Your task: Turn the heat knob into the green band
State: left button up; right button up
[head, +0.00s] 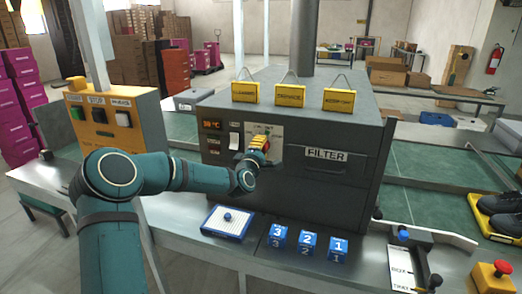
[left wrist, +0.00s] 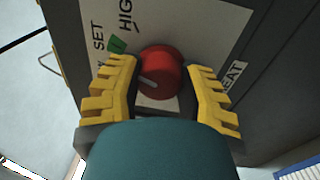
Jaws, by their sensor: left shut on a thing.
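The red heat knob (left wrist: 165,66) sits on a white label plate (left wrist: 200,25) on the dark oven front. My left gripper (head: 262,146) is at the plate in the head view, its yellow fingers on either side of the knob. In the left wrist view the left gripper (left wrist: 160,92) is shut on the knob. My right gripper is not in view.
The dark oven (head: 300,128) has a FILTER panel (head: 326,155) right of the knob and a lit display (head: 212,124) to its left. Yellow signs (head: 290,94) stand on top. Blue numbered blocks (head: 308,242) and a blue-edged tray (head: 213,229) lie on the bench in front.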

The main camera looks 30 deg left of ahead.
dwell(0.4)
pick_arm(q)
jog(key=o, duration=1.2)
jog(key=shift+w, duration=0.1)
jog(key=shift+o, duration=0.2)
jog(key=v, duration=1.2)
jog(key=shift+d+f, duration=0.1)
jog(key=shift+d, duration=0.05)
